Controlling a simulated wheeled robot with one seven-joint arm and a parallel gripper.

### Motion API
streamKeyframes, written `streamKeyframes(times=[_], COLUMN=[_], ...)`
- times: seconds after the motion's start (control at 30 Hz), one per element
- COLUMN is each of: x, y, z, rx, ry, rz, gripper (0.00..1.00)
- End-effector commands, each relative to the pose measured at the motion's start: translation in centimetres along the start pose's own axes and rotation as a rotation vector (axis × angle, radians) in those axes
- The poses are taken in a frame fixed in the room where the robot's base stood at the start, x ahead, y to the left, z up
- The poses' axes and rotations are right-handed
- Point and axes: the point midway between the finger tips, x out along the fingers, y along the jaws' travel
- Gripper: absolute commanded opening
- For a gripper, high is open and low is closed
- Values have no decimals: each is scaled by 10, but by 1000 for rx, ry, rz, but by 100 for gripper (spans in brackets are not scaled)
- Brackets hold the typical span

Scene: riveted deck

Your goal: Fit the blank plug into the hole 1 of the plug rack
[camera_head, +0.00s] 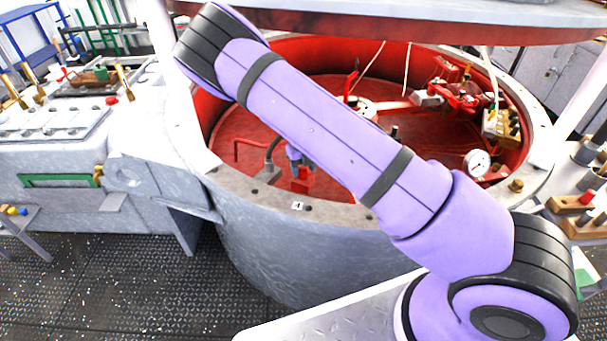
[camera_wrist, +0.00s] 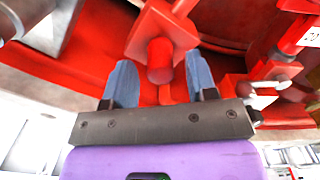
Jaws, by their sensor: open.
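My gripper (camera_wrist: 158,66) is open, with its two blue fingers spread in the wrist view. A red block with a stubby round red end (camera_wrist: 160,48) shows between and beyond the fingertips; I cannot tell whether they touch it. In the head view my gripper (camera_head: 297,157) is mostly hidden behind my purple arm, low over the red-lined round well. I cannot pick out the blank plug for sure. A pale block with several dark and brass knobs (camera_head: 501,127) stands at the well's right side and may be the plug rack; its hole numbers are unreadable.
The well's grey rim (camera_head: 240,184) surrounds my gripper. Red pipes, a valve assembly (camera_head: 455,95) and a white gauge (camera_head: 477,163) stand inside. A heavy lid (camera_head: 420,22) hangs above. Wooden holders (camera_head: 573,203) sit on the right bench.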

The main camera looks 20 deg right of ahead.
Motion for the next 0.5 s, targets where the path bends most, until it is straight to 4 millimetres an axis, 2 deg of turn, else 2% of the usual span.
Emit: streamKeyframes(times=[0.13, 0.33, 0.5], x=[0, 0, 0], y=[0, 0, 0], z=[0, 0, 0], rx=[0, 0, 0], ry=[0, 0, 0], rz=[0, 0, 0], gripper=[50, 4, 2])
